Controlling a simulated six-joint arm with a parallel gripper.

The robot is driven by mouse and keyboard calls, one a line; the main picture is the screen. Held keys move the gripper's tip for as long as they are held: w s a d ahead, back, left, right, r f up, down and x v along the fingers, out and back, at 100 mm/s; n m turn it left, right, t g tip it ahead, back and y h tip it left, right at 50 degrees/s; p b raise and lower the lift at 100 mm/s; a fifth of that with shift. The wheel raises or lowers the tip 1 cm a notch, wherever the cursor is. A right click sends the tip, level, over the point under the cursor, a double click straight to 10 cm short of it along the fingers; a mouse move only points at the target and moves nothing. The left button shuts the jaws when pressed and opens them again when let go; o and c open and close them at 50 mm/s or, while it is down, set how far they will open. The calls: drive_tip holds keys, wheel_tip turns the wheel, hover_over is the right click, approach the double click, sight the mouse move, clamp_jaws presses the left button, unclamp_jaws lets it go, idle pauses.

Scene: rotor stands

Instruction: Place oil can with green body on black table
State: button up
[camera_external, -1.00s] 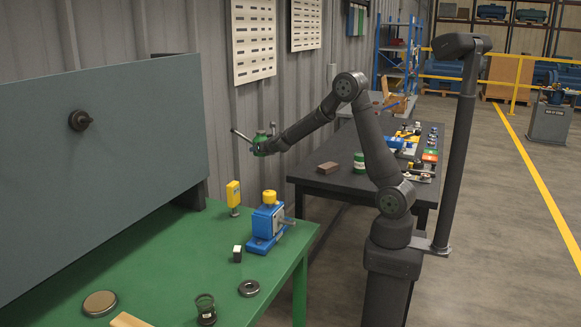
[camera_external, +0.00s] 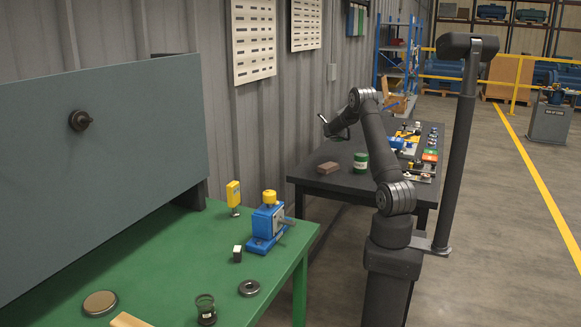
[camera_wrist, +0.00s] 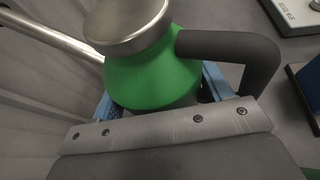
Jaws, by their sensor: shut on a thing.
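The oil can with green body (camera_wrist: 150,78) fills the wrist view, with a silver cap, a dark handle to the right and a silver spout to the left. My gripper (camera_wrist: 160,98) is shut on its green body, with blue finger parts at both sides. In the external view my gripper (camera_external: 343,135) is over the far left part of the black table (camera_external: 330,184). The can is mostly hidden behind my arm there, with its spout tip showing. Whether the can touches the table cannot be told.
The green table (camera_external: 160,270) holds a blue device (camera_external: 266,222) and other items.

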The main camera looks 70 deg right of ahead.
drive_tip(key=m+g, duration=0.1)
hover_over(347, 157)
drive_tip(key=f, duration=1)
drive_tip(key=shift+a+f, duration=0.25)
drive_tip(key=shift+f, duration=0.1)
drive_tip(key=shift+f, duration=0.2)
drive_tip(key=o, duration=1.3)
drive_tip(key=shift+a+r, duration=0.1)
drive_tip(key=shift+r, duration=0.1)
drive_tip(key=v, duration=1.1)
drive_tip(key=shift+a+r, duration=0.1)
drive_tip(key=shift+a, duration=0.3)
